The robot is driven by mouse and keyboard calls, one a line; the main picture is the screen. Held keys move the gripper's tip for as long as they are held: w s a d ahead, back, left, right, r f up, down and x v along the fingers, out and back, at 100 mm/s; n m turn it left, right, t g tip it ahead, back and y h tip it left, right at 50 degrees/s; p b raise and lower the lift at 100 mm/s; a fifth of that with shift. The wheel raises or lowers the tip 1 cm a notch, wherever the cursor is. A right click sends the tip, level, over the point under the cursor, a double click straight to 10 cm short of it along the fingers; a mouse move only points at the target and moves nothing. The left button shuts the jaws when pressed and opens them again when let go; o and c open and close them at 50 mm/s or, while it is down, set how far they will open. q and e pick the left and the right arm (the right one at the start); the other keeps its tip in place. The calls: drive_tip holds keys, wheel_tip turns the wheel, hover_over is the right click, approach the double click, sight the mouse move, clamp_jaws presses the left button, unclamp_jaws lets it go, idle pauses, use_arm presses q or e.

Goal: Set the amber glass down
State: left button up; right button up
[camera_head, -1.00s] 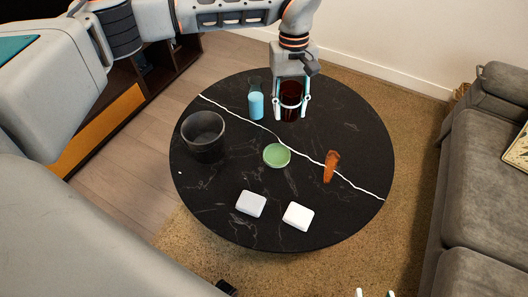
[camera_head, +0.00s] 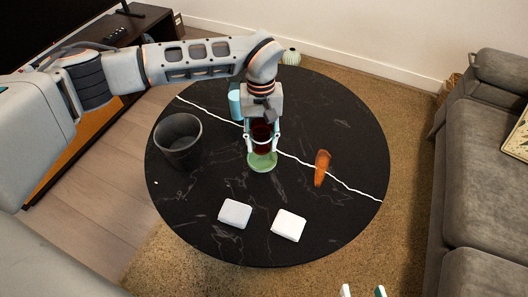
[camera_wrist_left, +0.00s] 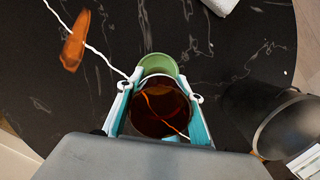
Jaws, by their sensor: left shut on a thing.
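The amber glass (camera_head: 261,133) is dark reddish brown and looks upright. My left gripper (camera_head: 262,148) is shut on it, one finger on each side. In the left wrist view the amber glass (camera_wrist_left: 160,108) sits between the teal-and-white fingers of my left gripper (camera_wrist_left: 163,92). The green bowl (camera_head: 262,163) lies just below the glass in the head view and is partly covered by the gripper. I cannot tell whether the glass is over the bowl or behind it, or how high it is. My right gripper (camera_head: 363,291) shows only its fingertips, apart with nothing between them.
The round black table (camera_head: 330,110) holds a dark grey pot (camera_head: 178,141) at left, a light-blue bottle (camera_head: 235,103) behind my arm, an orange carrot-like thing (camera_head: 321,168), and two white blocks (camera_head: 235,213) in front. The table's right and back right are clear. A grey sofa (camera_head: 478,150) stands at right.

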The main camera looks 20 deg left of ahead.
sight(262, 162)
use_arm(q)
drive_tip(key=shift+f, duration=0.35)
wheel_tip(262, 162, down, 5)
drive_tip(key=shift+s+f+b, duration=0.1)
drive_tip(key=shift+f+b, duration=0.1)
drive_tip(key=shift+b, duration=0.75)
drive_tip(key=shift+r, duration=0.25)
use_arm(e)
drive_tip(key=shift+s+a+f+m+y, duration=0.1)
drive_tip(key=shift+s+a+m+y, duration=0.05)
drive_tip(key=shift+a+m, duration=0.4)
drive_tip(key=shift+s+a+m+y, duration=0.15)
drive_tip(key=shift+a+m, duration=0.2)
drive_tip(key=shift+a, duration=0.3)
use_arm(q)
drive_tip(key=shift+f, duration=0.2)
drive_tip(key=o, duration=1.2)
drive_tip(key=shift+o, duration=0.2)
use_arm(e)
drive_tip(key=shift+d+f, duration=0.15)
drive_tip(key=shift+d, duration=0.05)
